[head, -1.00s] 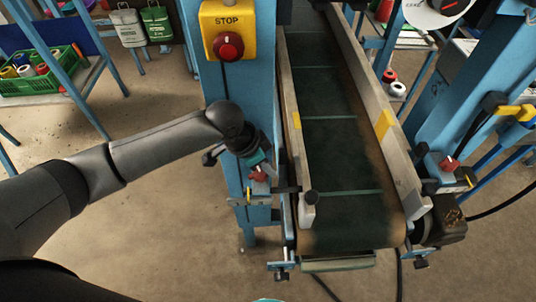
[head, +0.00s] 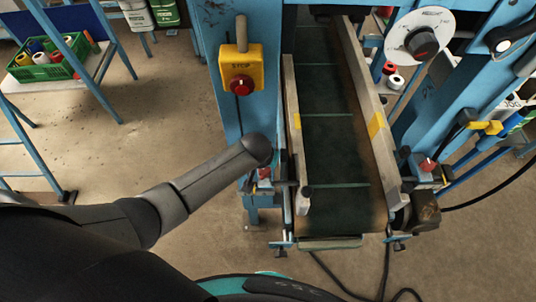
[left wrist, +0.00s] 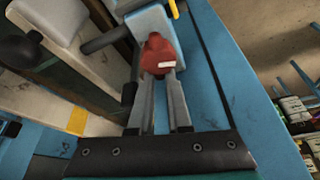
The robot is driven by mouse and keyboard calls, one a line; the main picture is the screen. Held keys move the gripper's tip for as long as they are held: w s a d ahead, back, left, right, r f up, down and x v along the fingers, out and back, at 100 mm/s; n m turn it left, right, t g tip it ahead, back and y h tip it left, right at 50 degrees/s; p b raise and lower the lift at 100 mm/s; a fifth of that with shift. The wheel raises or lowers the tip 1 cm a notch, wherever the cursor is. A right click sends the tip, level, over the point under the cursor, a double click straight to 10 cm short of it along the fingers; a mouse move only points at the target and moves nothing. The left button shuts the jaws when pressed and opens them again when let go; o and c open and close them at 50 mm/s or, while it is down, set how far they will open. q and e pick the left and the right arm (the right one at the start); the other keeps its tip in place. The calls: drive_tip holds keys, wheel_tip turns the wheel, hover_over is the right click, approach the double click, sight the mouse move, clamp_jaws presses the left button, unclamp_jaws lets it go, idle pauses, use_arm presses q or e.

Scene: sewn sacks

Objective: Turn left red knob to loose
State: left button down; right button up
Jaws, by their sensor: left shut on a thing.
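The left red knob (head: 264,173) is on the blue frame at the left side of the conveyor, partly hidden in the head view behind my left wrist. In the left wrist view the red knob (left wrist: 157,48) has a small white mark and sits on a blue block. My left gripper (left wrist: 160,72) is shut on it, with one finger at each side of its near end. In the head view the fingers are mostly hidden by the wrist. A second red knob (head: 428,165) is on the right side of the conveyor. My right gripper is in neither view.
The conveyor belt (head: 335,150) runs between metal side rails just right of the left knob. A yellow stop box (head: 241,65) is on the blue post above my wrist. A dial (head: 420,38) is at upper right. Open floor lies at the left.

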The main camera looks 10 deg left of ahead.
use_arm(q)
drive_tip(key=shift+s+a+n+y+p, duration=0.15)
drive_tip(key=shift+n+y+p, duration=0.2)
drive_tip(key=shift+n, duration=0.5)
drive_tip(key=shift+s+a+n+y+p, duration=0.1)
drive_tip(key=shift+n+y+p, duration=0.25)
drive_tip(key=shift+n, duration=0.5)
drive_tip(key=shift+f, duration=0.1)
drive_tip(key=c, duration=0.9)
unclamp_jaws()
drive_tip(key=shift+w, duration=0.1)
drive_tip(key=shift+o, duration=0.2)
drive_tip(key=shift+r+p, duration=0.35)
drive_tip(key=shift+r, duration=0.3)
drive_tip(key=p+v, duration=0.2)
drive_tip(key=v, duration=1.2)
